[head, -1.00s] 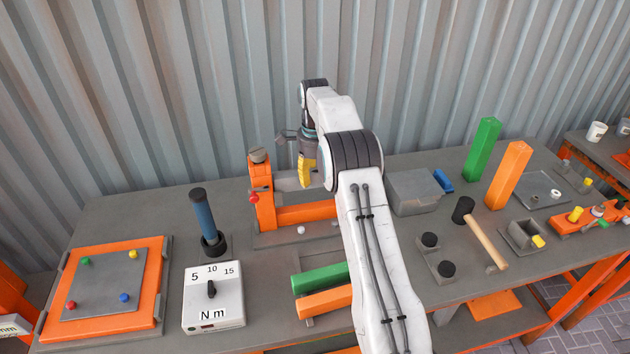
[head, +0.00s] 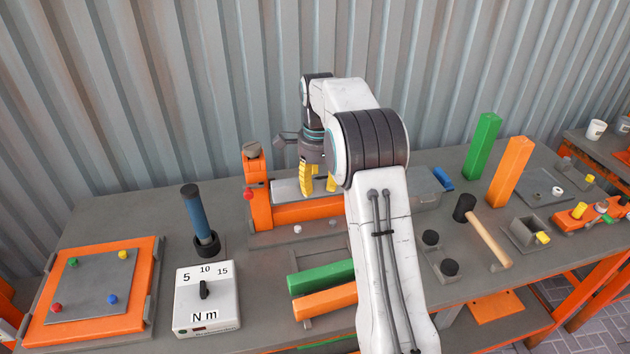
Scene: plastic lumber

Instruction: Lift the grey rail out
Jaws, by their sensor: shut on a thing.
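The grey rail (head: 287,188) lies level behind the orange front beam (head: 305,211) of an orange stand. Its left end is close to the stand's left upright (head: 259,192); I cannot tell if they touch. My gripper (head: 318,186) points down with its two yellow fingers at the rail, and it is shut on the rail. My white arm hides the rail's right end and the right side of the stand. I cannot tell whether the rail is clear of its seat.
A blue-handled tool (head: 200,222) stands left of the stand, behind a torque box (head: 207,297). Green (head: 320,277) and orange (head: 324,301) bars lie in front. A green post (head: 482,147), an orange post (head: 508,172) and a mallet (head: 482,230) are to the right.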

